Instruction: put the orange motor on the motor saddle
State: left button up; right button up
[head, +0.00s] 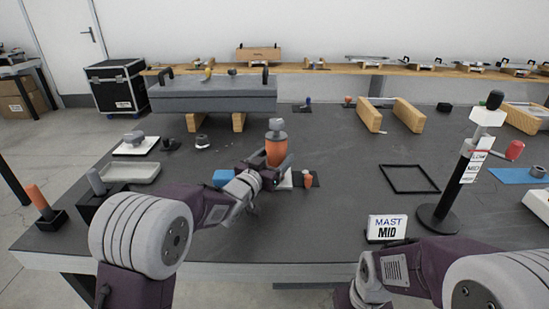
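The orange motor (276,152), an upright orange cylinder with a grey top, is near the middle of the table in the head view. My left gripper (272,168) is at its lower part, with its jaws close against the motor, and appears shut on it. The gripper hides the motor's lower end, so I cannot tell whether it touches anything below. A white pad (286,183) shows partly behind the gripper. I cannot single out the motor saddle for certain. My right arm comes in at the lower right; its gripper is not clearly visible.
A grey chassis slab (213,95) rests on wooden blocks behind. A small orange part (308,180) stands right of the gripper. A black square frame (408,179), a MAST MID sign (387,228) and a mast stand (437,216) are to the right.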

pick_arm(q)
jog(key=shift+r+p, duration=0.85)
jog(key=v, duration=1.2)
jog(key=shift+f, duration=0.25)
